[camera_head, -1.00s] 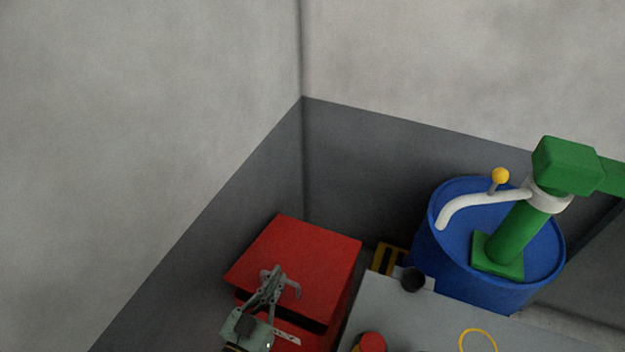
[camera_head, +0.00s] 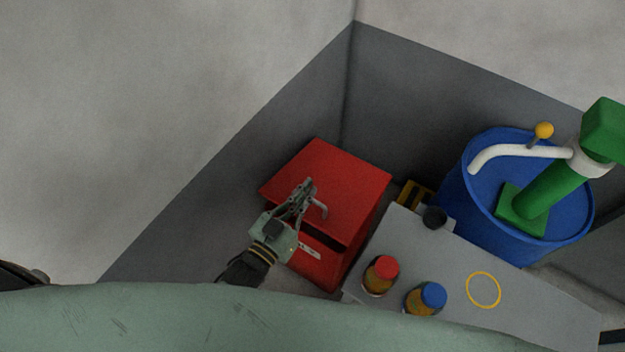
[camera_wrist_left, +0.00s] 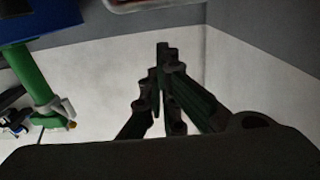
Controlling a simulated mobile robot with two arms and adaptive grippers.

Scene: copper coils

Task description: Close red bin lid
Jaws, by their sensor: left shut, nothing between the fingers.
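The red bin (camera_head: 322,265) stands in the corner, left of the grey table. Its red lid (camera_head: 345,180) lies over the top, with a grey handle (camera_head: 320,208) near the front edge. A dark strip shows under the lid's front edge; I cannot tell whether it is a gap or shadow. My left gripper (camera_head: 308,186) is shut and empty, over the lid beside the handle. Whether it touches the lid is unclear. Its shut fingers also show in the left wrist view (camera_wrist_left: 163,50), where I cannot make out the bin. My right gripper is not in view.
A grey table (camera_head: 405,255) right of the bin carries a red-capped jar (camera_head: 381,275), a blue-capped jar (camera_head: 427,298) and a black cup (camera_head: 434,217). A blue drum (camera_head: 460,200) with a green pump (camera_head: 545,199) stands behind it. Walls close in behind and left of the bin.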

